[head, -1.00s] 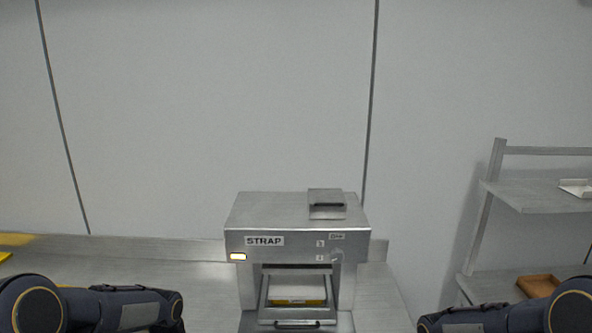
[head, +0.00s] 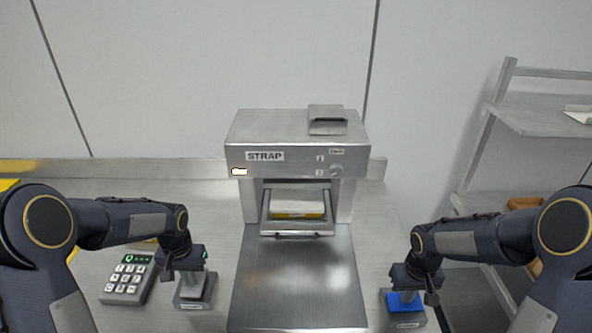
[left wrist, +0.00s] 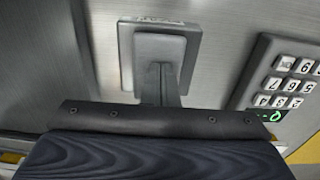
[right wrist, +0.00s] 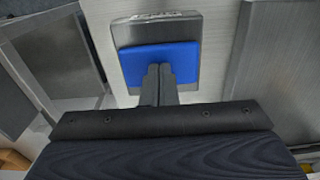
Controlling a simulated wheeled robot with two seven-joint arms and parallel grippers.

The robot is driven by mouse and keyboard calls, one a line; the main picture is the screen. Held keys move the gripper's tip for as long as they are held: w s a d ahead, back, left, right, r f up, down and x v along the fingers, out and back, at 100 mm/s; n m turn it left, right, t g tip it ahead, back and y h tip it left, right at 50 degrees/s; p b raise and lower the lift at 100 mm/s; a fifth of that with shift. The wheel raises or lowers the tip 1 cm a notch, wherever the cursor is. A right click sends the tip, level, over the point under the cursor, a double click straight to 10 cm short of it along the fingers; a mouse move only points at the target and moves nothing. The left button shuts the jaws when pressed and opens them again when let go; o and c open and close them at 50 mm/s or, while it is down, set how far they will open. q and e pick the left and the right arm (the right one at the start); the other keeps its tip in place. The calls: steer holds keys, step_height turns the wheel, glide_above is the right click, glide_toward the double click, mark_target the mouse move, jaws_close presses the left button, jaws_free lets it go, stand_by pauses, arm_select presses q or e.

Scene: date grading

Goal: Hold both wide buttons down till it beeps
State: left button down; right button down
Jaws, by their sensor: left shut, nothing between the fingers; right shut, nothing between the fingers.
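The left wide button is a grey pad on a grey box (head: 194,291); the pad also shows in the left wrist view (left wrist: 143,47). The right wide button is a blue pad (head: 397,301) on a grey box; it also shows in the right wrist view (right wrist: 136,66). My left gripper (left wrist: 160,68) is shut and empty, its fingertips over the grey pad. My right gripper (right wrist: 159,69) is shut and empty, its tips over the blue pad. I cannot tell whether either gripper touches or presses its pad.
A steel machine marked STRAP (head: 295,156) stands between the buttons, with a small lit lamp (head: 239,171) on its front. A keypad with a green display (head: 128,277) lies left of the grey button. A steel shelf (head: 540,115) stands at the right.

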arm_select(q)
steer(key=shift+w+d+f, duration=0.1)
steer(key=shift+w+d, duration=0.05)
steer(key=shift+w, duration=0.2)
arm_select(e)
steer(key=shift+s+g, duration=0.15)
steer(key=shift+g, duration=0.15)
stand_by(2.1)
steer(key=shift+w+r, duration=0.2)
steer(key=shift+r, duration=0.3)
stand_by(1.1)
stand_by(0.7)
